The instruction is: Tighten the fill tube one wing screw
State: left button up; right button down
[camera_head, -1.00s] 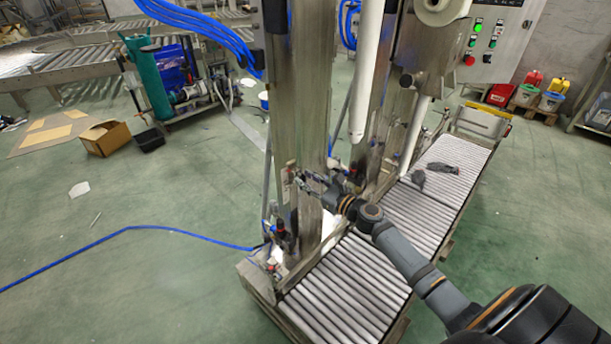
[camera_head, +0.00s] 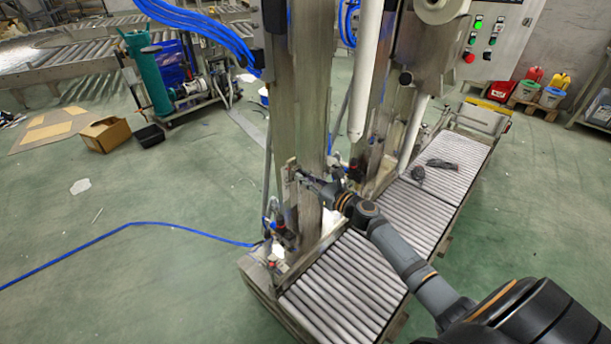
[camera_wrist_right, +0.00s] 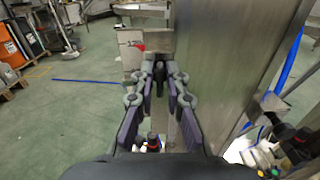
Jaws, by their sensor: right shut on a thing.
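My right gripper (camera_head: 299,173) reaches from the right to a small metal bracket (camera_head: 288,180) on the front of the steel column (camera_head: 300,90). In the right wrist view, the fingertips (camera_wrist_right: 160,70) are close together beside the column's flat face (camera_wrist_right: 215,60). They are shut on a small part taken to be the wing screw, which the fingers mostly hide. A metal plate with a red piece (camera_wrist_right: 138,46) shows just beyond the tips. A white vertical tube (camera_head: 364,80) hangs to the right of the column; I cannot tell if it is fill tube one. My left gripper is not in view.
A roller conveyor (camera_head: 345,282) runs below my right arm. A blue hose (camera_head: 150,226) lies on the green floor at left. Valve fittings (camera_head: 284,236) sit low by the column. A control panel (camera_head: 500,40) stands at back right.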

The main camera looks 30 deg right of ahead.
jog(key=shift+r+m+p, duration=0.2)
jog(key=shift+m+p, duration=0.35)
jog(key=shift+m, duration=0.55)
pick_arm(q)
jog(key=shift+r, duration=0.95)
pick_arm(e)
jog(key=shift+f+m, duration=0.15)
jog(key=shift+m, duration=0.15)
jog(key=shift+r+m+p, duration=0.3)
jog(key=shift+m+p, duration=0.85)
jog(key=shift+m, duration=0.05)
jog(key=shift+f+m+p, duration=0.15)
jog(key=shift+m+p, duration=0.25)
jog(key=shift+m, duration=0.4)
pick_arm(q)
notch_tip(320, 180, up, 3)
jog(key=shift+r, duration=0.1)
pick_arm(e)
jog(key=shift+f, duration=0.1)
